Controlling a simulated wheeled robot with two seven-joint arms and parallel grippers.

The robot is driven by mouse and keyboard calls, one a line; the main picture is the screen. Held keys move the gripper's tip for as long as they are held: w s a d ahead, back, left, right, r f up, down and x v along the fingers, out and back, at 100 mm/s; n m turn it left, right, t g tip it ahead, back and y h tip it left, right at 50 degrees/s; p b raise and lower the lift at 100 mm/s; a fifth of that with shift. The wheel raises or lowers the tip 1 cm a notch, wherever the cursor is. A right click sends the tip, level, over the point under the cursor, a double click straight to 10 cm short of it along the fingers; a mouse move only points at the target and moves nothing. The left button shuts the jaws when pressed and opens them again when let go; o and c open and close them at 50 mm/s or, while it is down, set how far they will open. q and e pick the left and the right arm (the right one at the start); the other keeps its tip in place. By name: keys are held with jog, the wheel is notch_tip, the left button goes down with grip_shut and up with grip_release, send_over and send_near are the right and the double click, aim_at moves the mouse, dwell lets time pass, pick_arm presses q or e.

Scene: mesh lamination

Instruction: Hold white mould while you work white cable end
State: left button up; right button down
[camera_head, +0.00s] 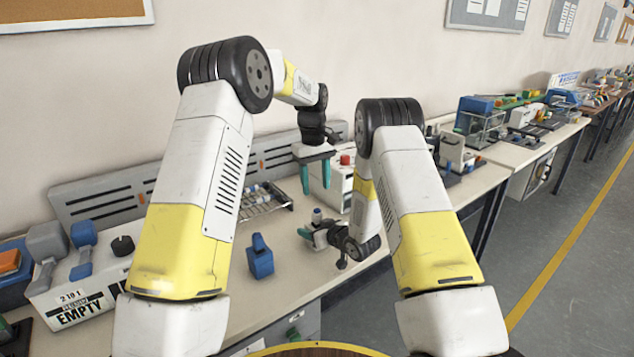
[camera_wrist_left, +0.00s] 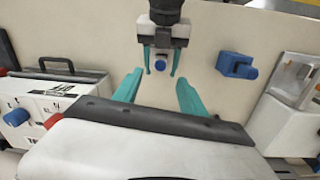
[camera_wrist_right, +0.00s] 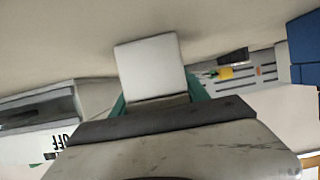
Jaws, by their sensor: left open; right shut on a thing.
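My left gripper (camera_head: 315,180) is open and empty, its teal fingers pointing down above the bench. In the left wrist view its fingers (camera_wrist_left: 158,92) are spread. My right gripper (camera_head: 311,228) is lower, stretched level over the bench and shut on a small white piece, which I take to be the white mould (camera_head: 317,218). In the right wrist view the white mould (camera_wrist_right: 150,67) is a pale block between the teal fingers. A blue round part (camera_wrist_left: 160,64) shows between the right fingers in the left wrist view. I cannot make out a white cable end.
A blue tool (camera_head: 261,257) stands on the bench left of the right gripper. A wire rack (camera_head: 264,203) and a white machine with a red knob (camera_head: 341,186) are behind. A white box marked EMPTY (camera_head: 75,305) is at left. The bench front is mostly clear.

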aim_at(317, 211)
pick_arm(q)
jog(key=shift+d+n+y, duration=0.15)
jog(key=shift+n+y, duration=0.15)
jog(key=shift+n, duration=0.6)
notch_tip(317, 211, down, 12)
jog(key=shift+r, duration=0.2)
jog(key=shift+w, duration=0.1)
grip_shut()
jog(key=c, duration=0.7)
grip_release()
grip_shut()
jog(key=shift+r, duration=0.2)
